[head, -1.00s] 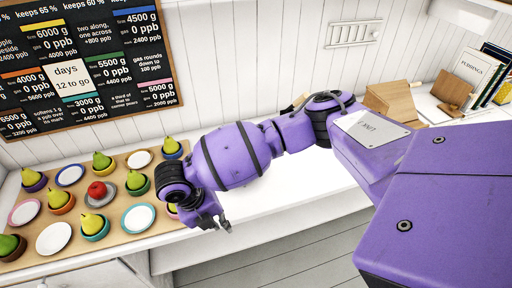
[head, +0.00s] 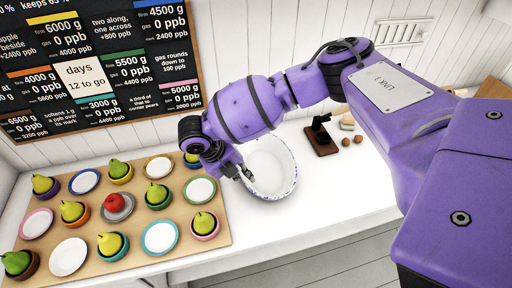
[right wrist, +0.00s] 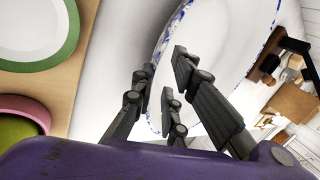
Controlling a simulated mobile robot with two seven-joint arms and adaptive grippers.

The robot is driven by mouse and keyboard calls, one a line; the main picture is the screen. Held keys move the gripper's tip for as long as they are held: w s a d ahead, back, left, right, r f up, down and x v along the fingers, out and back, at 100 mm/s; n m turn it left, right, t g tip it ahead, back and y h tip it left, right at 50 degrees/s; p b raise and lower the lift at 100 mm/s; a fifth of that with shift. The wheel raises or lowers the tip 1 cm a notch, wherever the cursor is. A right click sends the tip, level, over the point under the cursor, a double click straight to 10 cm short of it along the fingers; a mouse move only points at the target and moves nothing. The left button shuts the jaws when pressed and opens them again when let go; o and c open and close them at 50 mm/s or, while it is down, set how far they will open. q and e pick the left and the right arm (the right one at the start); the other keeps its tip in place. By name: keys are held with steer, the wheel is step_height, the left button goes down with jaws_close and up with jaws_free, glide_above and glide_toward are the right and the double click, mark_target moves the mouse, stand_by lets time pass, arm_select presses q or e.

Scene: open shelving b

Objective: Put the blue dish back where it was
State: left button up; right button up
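My right gripper (head: 246,174) is at the left rim of a white basin (head: 270,168) with a blue-speckled rim, on the counter just right of the board. In the right wrist view the gripper's fingers (right wrist: 163,85) are spread, with the basin's near rim (right wrist: 160,48) close by; contact is unclear. Blue candidates on the board are a blue-rimmed white plate (head: 84,182) at back left, a pale-blue-rimmed plate (head: 160,237) in front, and a blue bowl (head: 191,160) at back right, partly hidden by my gripper. My left gripper is not in view.
A wooden board (head: 130,200) holds rows of plates and bowls with pears, plus a red apple (head: 115,203). A dark stand (head: 321,136) and small brown items (head: 350,140) lie right of the basin. The front counter right of the board is clear.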

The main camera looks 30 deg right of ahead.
mark_target(246, 179)
steer(key=x, duration=0.4)
steer(key=shift+s+a+f, duration=0.1)
steer(key=shift+f, duration=0.05)
jaws_close()
steer(key=shift+a, duration=0.1)
